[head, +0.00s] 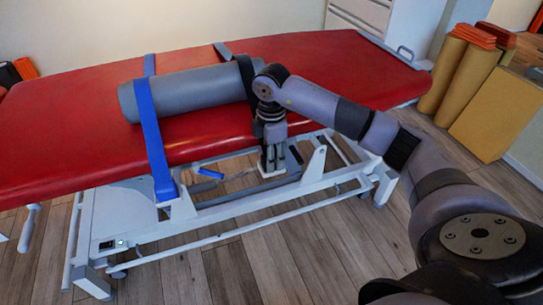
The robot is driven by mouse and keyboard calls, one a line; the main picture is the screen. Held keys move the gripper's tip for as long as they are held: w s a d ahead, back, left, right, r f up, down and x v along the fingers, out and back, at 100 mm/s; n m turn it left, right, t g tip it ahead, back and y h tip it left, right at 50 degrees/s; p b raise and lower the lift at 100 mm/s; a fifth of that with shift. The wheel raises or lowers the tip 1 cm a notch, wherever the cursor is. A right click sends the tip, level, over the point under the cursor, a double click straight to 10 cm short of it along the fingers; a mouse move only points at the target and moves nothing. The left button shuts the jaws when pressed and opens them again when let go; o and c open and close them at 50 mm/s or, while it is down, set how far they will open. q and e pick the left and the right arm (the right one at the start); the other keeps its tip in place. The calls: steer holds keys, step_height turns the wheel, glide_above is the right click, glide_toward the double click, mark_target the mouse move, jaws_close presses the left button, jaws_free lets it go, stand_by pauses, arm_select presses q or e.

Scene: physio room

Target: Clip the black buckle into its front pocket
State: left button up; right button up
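My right gripper (272,160) points straight down at the front edge of the red couch. Its fingers look close together, but the picture is too small to show whether they grip anything. A black strap (246,72) runs over the grey roll (190,93) and passes behind my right gripper and wrist. The black buckle cannot be made out; it may be hidden at the gripper. A small white fitting (272,174) on the couch frame, possibly the front pocket, sits right at the fingertips. I cannot tell whether they touch. My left gripper is out of view.
A blue strap (151,125) crosses the roll's left part and hangs down to the white frame (130,215). The red couch (60,115) fills the back. Yellow foam blocks (495,115) stand at the right. The wooden floor in front is clear.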

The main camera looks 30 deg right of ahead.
steer(key=o, duration=0.5)
step_height(320, 180, up, 12)
stand_by(0.6)
steer(key=shift+s, duration=0.1)
